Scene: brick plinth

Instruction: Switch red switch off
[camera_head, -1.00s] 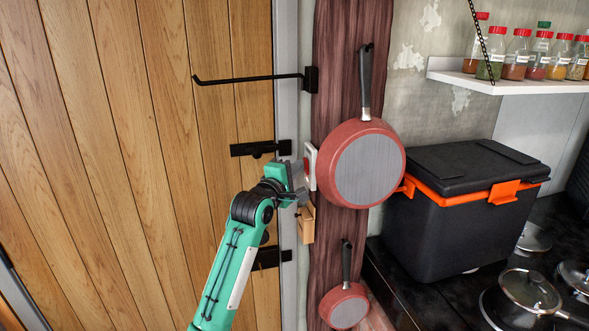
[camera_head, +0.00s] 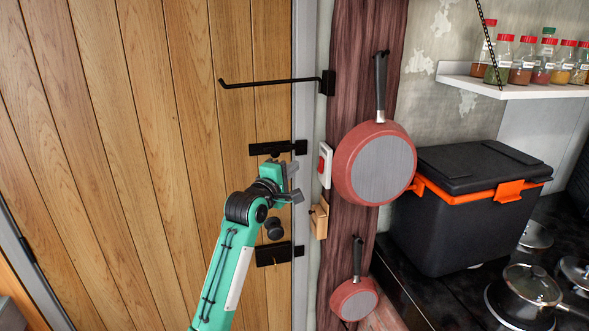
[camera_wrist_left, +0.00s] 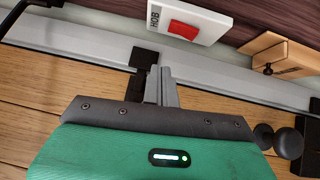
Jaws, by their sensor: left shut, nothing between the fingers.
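The red switch (camera_head: 322,164) sits in a white wall plate (camera_head: 328,151) on the strip between the door and the wooden post. In the left wrist view the red switch (camera_wrist_left: 184,30) shows at the top on its white plate (camera_wrist_left: 207,20), marked HOB. My left gripper (camera_head: 297,181) is shut and empty, left of and a little below the plate, apart from it. Its closed fingers (camera_wrist_left: 161,80) also show in the left wrist view, below the switch. My right gripper is not seen.
Left is a wooden door (camera_head: 150,120) with a black latch (camera_head: 278,148) and a round knob (camera_head: 273,229). A small wooden block (camera_head: 319,219) is below the switch. A large pan (camera_head: 375,163) hangs close on its right. A black cooler (camera_head: 460,215) stands further right.

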